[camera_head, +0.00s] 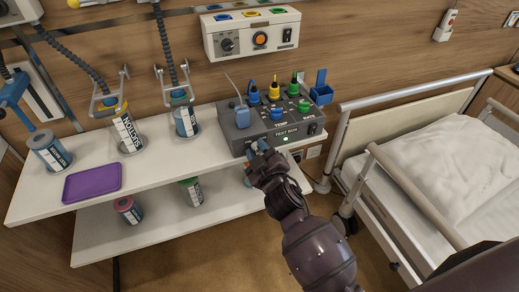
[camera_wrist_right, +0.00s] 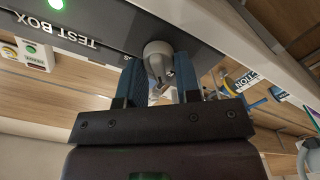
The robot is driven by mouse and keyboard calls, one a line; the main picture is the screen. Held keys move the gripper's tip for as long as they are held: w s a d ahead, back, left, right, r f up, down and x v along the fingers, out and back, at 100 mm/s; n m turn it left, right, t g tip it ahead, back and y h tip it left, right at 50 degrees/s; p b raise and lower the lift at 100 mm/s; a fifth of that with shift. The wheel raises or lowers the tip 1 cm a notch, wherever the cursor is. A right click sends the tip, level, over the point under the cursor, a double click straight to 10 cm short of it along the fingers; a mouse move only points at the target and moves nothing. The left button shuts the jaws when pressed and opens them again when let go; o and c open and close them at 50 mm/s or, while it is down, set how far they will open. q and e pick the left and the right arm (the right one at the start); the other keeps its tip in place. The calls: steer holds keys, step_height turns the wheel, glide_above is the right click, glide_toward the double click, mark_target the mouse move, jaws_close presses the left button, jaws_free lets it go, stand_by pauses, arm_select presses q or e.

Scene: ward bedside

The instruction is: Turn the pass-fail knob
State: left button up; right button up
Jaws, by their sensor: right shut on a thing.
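The grey test box (camera_head: 240,136) stands on the upper shelf, with its front panel facing me. In the right wrist view, a pale grey knob (camera_wrist_right: 157,48) sticks out from the box's front panel, which shows the "TEST BOX" lettering (camera_wrist_right: 67,34) and a lit green light (camera_wrist_right: 56,4). My right gripper (camera_head: 262,148) is at the front of the box, and its blue finger pads (camera_wrist_right: 158,78) are shut on this knob from both sides. The gripper hides the knob in the head view. No pass-fail lettering can be read. My left gripper is not in view.
The box top carries coloured plugs, knobs and a blue block (camera_head: 242,117). A blue holder (camera_head: 321,90) is at its back right. A purple tray (camera_head: 92,183) and several labelled cans are on the shelves (camera_head: 150,175). The bed rail (camera_head: 338,140) stands close on the right.

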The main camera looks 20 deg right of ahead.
steer(key=shift+n, duration=0.6)
steer(key=o, duration=0.8)
steer(key=shift+a, duration=0.1)
steer(key=shift+o, duration=0.2)
steer(key=s, duration=1)
steer(key=shift+s+d+p, duration=0.2)
steer(key=shift+s+p, duration=0.1)
steer(key=shift+s, duration=0.1)
steer(key=shift+f, duration=0.1)
